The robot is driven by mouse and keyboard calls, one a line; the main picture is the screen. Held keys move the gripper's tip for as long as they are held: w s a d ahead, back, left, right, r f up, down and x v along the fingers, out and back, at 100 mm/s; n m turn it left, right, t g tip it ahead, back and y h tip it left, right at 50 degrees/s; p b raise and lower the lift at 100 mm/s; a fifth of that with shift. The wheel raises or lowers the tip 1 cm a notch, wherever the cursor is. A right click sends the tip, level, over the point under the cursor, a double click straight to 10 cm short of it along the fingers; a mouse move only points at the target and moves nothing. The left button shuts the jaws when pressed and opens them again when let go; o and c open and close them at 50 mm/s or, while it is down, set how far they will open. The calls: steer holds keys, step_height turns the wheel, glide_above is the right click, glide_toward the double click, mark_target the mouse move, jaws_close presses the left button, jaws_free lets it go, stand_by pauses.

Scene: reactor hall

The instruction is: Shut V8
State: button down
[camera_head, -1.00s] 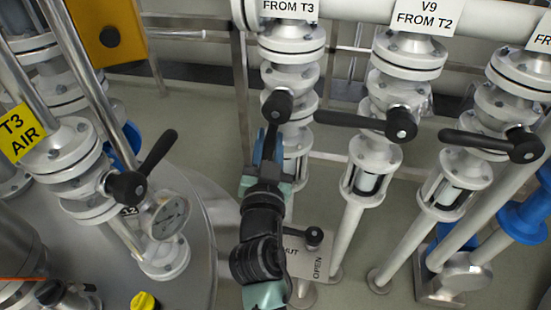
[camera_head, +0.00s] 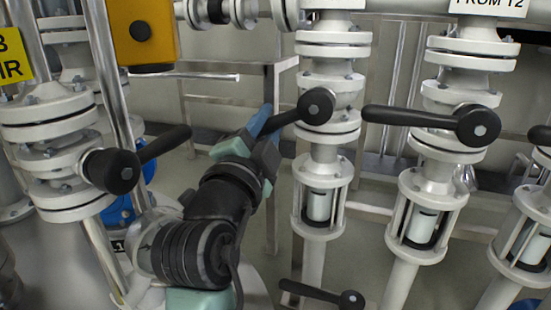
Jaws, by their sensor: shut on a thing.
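The valve left of V9, taken as V8 since its own number is cut off, is a white flanged valve (camera_head: 333,60) at the centre. Its black lever handle (camera_head: 293,115) runs from the round hub (camera_head: 316,106) left and slightly down, a little short of horizontal. My gripper (camera_head: 266,125), with blue fingers, is shut on the outer end of this handle and hides its tip. My arm reaches up from the lower left.
The V9 valve's lever (camera_head: 420,117) lies almost horizontal just right. Another black lever (camera_head: 150,155) is on the left valve, near my wrist. A low black lever (camera_head: 325,295) sits below. A yellow box (camera_head: 143,35) hangs upper left.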

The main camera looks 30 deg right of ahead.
steer(key=shift+w+a+r+m+h+b, duration=0.15)
steer(key=shift+a+r+m+b, duration=0.1)
steer(key=shift+r+m+b, duration=0.35)
steer(key=shift+w+a+r+m+h+b, duration=0.2)
steer(key=shift+r+m+b, duration=0.2)
steer(key=shift+m, duration=0.3)
steer(key=c, duration=0.7)
jaws_free()
steer(key=shift+s+d, duration=0.1)
steer(key=shift+f, duration=0.1)
steer(key=p+v, duration=0.3)
steer(key=v, duration=1)
